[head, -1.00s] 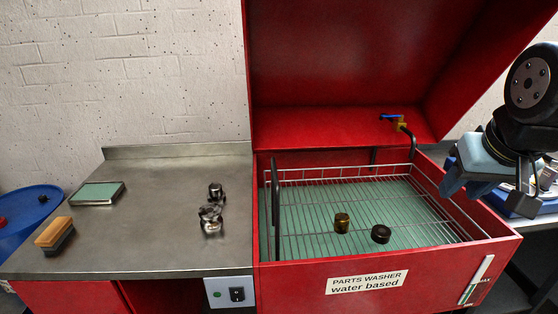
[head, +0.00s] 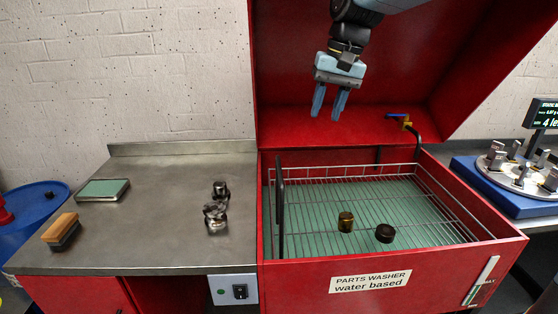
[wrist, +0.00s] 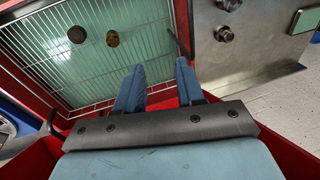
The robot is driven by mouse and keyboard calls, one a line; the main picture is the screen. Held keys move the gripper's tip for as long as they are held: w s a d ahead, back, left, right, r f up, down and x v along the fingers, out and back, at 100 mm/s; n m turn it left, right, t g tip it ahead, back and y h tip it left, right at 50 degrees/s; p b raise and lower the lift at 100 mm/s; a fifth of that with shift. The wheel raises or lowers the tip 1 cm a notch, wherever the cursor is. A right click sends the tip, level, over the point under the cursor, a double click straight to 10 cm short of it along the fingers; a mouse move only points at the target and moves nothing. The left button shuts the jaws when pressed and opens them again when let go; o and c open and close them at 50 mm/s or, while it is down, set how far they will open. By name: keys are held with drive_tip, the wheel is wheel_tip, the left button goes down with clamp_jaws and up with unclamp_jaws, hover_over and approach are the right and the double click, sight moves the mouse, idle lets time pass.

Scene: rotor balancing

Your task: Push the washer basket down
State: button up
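A brass-coloured part (head: 346,222) and a dark round part (head: 385,233) lie on the basket mesh. My gripper (head: 327,116) is open and empty, fingers pointing down, above the basket's back and in front of the raised lid. In the wrist view the fingers (wrist: 158,66) are apart, with the basket mesh (wrist: 70,70) beyond them.
The raised red lid (head: 300,60) stands behind my gripper. A tap (head: 401,120) is at the back. The steel bench (head: 150,235) holds metal parts (head: 216,210), a brush (head: 60,232) and a green-topped block (head: 103,190). A balancing machine (head: 500,185) stands right.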

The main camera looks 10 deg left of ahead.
drive_tip(key=g, duration=0.1)
hover_over(280, 167)
drive_tip(key=d, duration=0.4)
drive_tip(key=f, duration=0.1)
drive_tip(key=a, duration=0.1)
drive_tip(key=shift+n, duration=0.3)
drive_tip(key=x, duration=1.4)
drive_tip(key=shift+w+d, duration=0.15)
drive_tip(key=shift+w, duration=0.05)
drive_tip(key=shift+c, duration=0.3)
clamp_jaws()
